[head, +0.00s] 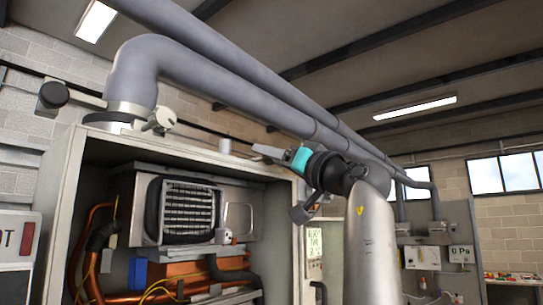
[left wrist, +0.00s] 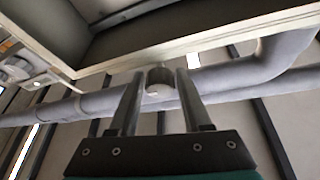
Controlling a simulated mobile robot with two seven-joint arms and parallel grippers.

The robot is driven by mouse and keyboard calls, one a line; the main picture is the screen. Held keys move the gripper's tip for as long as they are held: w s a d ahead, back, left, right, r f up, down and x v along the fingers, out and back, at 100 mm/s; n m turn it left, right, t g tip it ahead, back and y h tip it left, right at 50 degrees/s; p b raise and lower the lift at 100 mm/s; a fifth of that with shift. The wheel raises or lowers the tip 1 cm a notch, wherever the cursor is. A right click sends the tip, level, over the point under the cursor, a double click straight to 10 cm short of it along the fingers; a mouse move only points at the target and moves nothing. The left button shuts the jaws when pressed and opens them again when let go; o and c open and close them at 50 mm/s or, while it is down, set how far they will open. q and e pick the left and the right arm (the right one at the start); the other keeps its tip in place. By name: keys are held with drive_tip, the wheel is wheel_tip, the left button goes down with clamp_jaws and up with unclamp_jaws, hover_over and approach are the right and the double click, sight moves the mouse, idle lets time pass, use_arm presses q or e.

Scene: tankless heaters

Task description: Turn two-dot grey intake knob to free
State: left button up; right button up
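A light grey knob (head: 160,119) sits beside the collar of the thick pipe, on top of the open heater cabinet. No dots can be read on it. A grey knob-like part also shows at the left edge of the left wrist view (left wrist: 14,72). My left gripper (head: 262,153) is above the cabinet's right side, well right of the knob and apart from it. In the left wrist view its two fingers (left wrist: 158,76) are spread with nothing gripped. A short grey cylinder (left wrist: 159,88) shows beyond and between the fingertips. My right gripper cannot be made out.
The cabinet (head: 62,190) holds copper pipes and a fan box. Thick grey pipes (head: 240,85) run overhead close to my left gripper. A dark round knob (head: 53,95) sticks out at the left. A small cylinder (head: 224,146) stands on the cabinet top.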

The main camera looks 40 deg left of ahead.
use_arm(q)
clamp_jaws()
drive_tip(key=shift+n, duration=0.5)
drive_tip(key=n+g, duration=0.3)
drive_tip(key=n, duration=0.2)
drive_tip(key=shift+y, duration=0.4)
drive_tip(key=shift+n+g, duration=1.2)
drive_tip(key=shift+n, duration=0.9)
drive_tip(key=shift+o, duration=1.7)
unclamp_jaws()
drive_tip(key=shift+d, duration=0.1)
